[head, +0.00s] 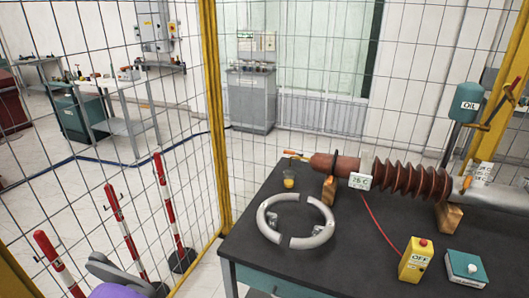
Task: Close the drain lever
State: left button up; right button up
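A brown ribbed bushing (405,180) lies on its side on wooden blocks on the dark table (345,230). A small orange lever-like piece (296,154) sticks out to the left at the bushing's left end. A green oil tank (466,102) labelled OIL stands behind the right part of the table, with a yellow-brown handle (515,86) to its right. I cannot tell for sure which of these is the drain lever, or its setting. Neither gripper shows. A grey and purple part at the bottom left seems to be my own arm.
A split silver ring (268,230), a cup of yellow liquid (289,178), a yellow box marked OFF (415,260) and a teal box (466,269) are on the table. A wire fence with a yellow post (213,110) and red-white poles (125,232) stand to the left.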

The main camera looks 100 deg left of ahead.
aim_at(300, 154)
jog(key=u, duration=3.2)
jog(key=i+j, duration=0.2)
jog(key=i+j+z, duration=0.35)
jog(key=j, duration=0.25)
jog(key=i+j+z, duration=0.15)
jog(key=j, duration=0.2)
